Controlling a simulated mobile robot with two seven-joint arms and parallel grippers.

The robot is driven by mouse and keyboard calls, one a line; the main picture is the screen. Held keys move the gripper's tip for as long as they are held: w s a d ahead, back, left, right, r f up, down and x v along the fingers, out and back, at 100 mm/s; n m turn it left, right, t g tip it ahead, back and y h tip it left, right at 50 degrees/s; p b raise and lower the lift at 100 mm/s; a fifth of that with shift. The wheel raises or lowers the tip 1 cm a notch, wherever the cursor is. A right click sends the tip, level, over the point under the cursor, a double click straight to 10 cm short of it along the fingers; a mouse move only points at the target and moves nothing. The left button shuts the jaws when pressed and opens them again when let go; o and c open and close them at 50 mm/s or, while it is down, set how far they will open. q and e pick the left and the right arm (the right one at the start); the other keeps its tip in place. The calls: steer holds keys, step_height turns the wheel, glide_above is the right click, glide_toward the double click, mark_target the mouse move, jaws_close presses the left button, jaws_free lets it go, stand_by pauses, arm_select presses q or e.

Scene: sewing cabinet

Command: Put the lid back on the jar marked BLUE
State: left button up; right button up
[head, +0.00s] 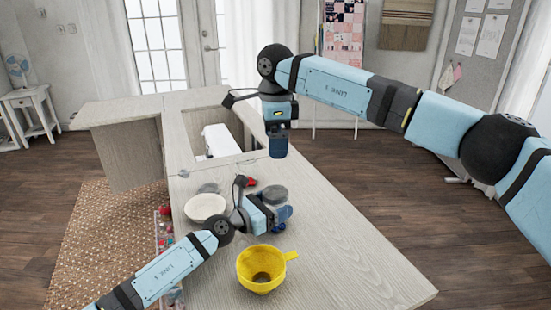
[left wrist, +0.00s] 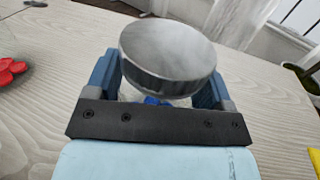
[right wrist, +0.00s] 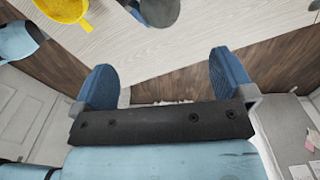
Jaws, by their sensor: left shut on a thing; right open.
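My left gripper (head: 283,214) is shut on a clear jar with blue contents (left wrist: 152,101), which stands on the table. The jar is mostly hidden by the gripper and by the lid. The round grey lid (head: 274,192) lies over the jar's mouth; in the left wrist view the lid (left wrist: 168,52) covers the top between the fingers. I cannot tell whether it is fully seated. The marking BLUE is not visible. My right gripper (head: 278,151) is open and empty, raised behind the jar; its parted fingers show in the right wrist view (right wrist: 162,75).
A yellow cup-like vessel with a handle (head: 262,278) stands in front of the jar. A white bowl (head: 205,208) and a grey disc (head: 208,188) lie to the left, with red pieces (head: 250,181) behind. The tabletop (head: 345,262) to the right is clear.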

step_height(320, 180, up, 2)
steer(key=shift+r, duration=0.25)
arm_select(q)
steer(key=o, duration=1.7)
steer(key=p+v, duration=0.1)
steer(key=v, duration=1.2)
steer(key=shift+s+a, duration=0.25)
steer(key=shift+a, duration=0.05)
arm_select(e)
steer(key=shift+r, duration=0.5)
